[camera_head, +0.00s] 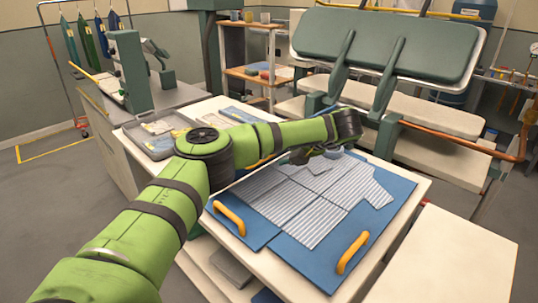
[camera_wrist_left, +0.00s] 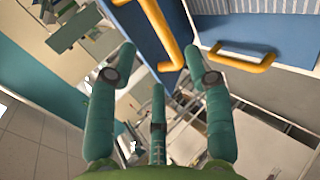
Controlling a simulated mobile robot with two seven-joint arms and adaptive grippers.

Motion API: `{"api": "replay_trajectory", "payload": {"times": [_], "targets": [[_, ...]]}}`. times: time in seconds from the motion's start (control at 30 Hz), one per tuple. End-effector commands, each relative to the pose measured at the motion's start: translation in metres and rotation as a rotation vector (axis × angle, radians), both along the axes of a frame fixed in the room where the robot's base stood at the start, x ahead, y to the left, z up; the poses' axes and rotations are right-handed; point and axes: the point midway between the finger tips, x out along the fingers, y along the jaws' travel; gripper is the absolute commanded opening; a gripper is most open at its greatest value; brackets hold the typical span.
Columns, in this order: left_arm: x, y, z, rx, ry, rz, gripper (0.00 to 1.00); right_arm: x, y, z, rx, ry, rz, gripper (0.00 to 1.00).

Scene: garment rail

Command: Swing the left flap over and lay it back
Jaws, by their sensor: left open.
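A blue folding board (camera_head: 394,187) with yellow handles lies on a pale table. A grey striped garment (camera_head: 310,200) is spread flat across it. The board's left flap (camera_head: 258,233) lies flat, with a yellow handle (camera_head: 229,218) at its near left. My left gripper (camera_head: 315,153) is above the board's far side, partly hidden by its own wrist. In the left wrist view, its fingers (camera_wrist_left: 159,62) are spread apart and empty. A yellow handle on a blue panel (camera_wrist_left: 162,30) shows near the fingertips; contact cannot be told. My right gripper is not seen.
A grey tray (camera_head: 158,138) stands left of the board, behind my left arm. A large padded press (camera_head: 385,45) rises behind the board. A second yellow handle (camera_head: 352,252) stands at the board's near right. A bare pale tabletop (camera_head: 445,255) is at lower right.

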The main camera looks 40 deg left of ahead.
Motion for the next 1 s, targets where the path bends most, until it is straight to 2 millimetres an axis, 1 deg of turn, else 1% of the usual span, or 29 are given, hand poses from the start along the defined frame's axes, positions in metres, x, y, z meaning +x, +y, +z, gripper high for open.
{"api": "replay_trajectory", "payload": {"times": [0.03, 0.1, 0.3, 1.0], "targets": [[-0.001, -0.008, 0.007, 0.000, -0.002, -0.002, 0.51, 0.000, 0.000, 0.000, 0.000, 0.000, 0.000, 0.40], [-0.002, -0.017, 0.013, 0.000, -0.001, -0.002, 0.51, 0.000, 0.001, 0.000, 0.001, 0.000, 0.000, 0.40], [-0.005, -0.029, 0.023, 0.000, 0.001, 0.001, 0.51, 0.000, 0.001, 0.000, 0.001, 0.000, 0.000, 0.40], [-0.005, -0.030, 0.024, 0.000, 0.001, 0.002, 0.51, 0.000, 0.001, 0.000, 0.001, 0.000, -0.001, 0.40]]}}
